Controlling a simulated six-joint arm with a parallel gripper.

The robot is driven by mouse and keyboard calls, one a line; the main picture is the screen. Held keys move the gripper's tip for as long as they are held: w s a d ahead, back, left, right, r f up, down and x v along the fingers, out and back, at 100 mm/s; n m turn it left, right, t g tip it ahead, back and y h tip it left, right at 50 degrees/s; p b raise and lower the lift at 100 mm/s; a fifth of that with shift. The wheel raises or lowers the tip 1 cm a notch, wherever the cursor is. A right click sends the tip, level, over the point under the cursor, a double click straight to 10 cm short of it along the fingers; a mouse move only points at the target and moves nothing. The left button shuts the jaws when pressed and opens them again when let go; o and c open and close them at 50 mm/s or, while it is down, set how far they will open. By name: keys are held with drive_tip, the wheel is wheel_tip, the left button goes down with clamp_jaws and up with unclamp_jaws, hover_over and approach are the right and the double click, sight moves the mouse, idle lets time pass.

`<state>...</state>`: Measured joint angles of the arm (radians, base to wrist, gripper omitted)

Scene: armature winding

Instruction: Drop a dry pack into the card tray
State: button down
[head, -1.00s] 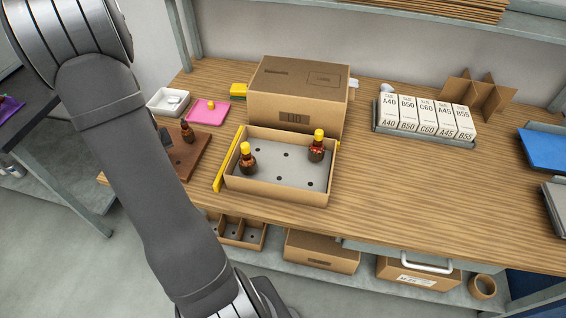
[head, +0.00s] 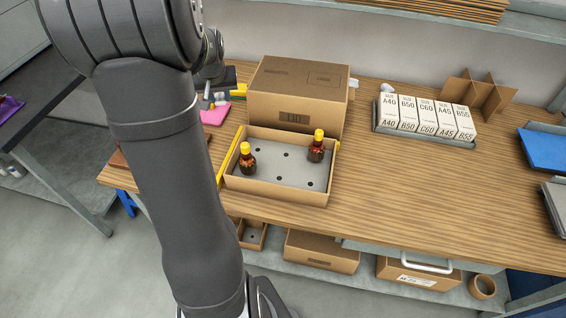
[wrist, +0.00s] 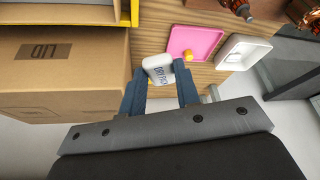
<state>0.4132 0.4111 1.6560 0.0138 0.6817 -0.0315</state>
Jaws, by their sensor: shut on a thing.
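My gripper (wrist: 160,76) is shut on a white dry pack (wrist: 157,66) with dark lettering, held between its two blue fingers in the wrist view. In the head view my gripper (head: 212,100) is small and partly hidden by my arm, at the left of the large carton. The card tray (head: 275,194) is a shallow cardboard box with a grey, holed floor. Two dark armatures with yellow caps, one at the left (head: 247,162) and one at the back right (head: 317,147), stand in it. My gripper is behind and left of this tray, not over it.
The closed carton (head: 295,100) stands right behind the card tray. A pink tray (wrist: 190,42) with a small yellow piece and a white dish (wrist: 243,52) lie near my gripper. A yellow strip (head: 228,165) lines the card tray's left side.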

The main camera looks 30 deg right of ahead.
drive_tip(key=s+d+f+m, duration=0.2)
drive_tip(key=s+d, duration=0.1)
drive_tip(key=s, duration=0.4)
drive_tip(key=s+d+f+m+g+h, duration=0.1)
drive_tip(key=s+d, duration=0.3)
drive_tip(key=s, duration=0.2)
drive_tip(key=s+d+f+m, duration=0.2)
drive_tip(key=s+d, duration=0.1)
drive_tip(key=s, duration=0.4)
drive_tip(key=shift+w+f, duration=0.1)
drive_tip(key=shift+f, duration=2.45)
drive_tip(key=c, duration=1)
unclamp_jaws()
drive_tip(key=shift+r, duration=0.15)
drive_tip(key=v, duration=1.7)
drive_tip(key=shift+a, duration=0.3)
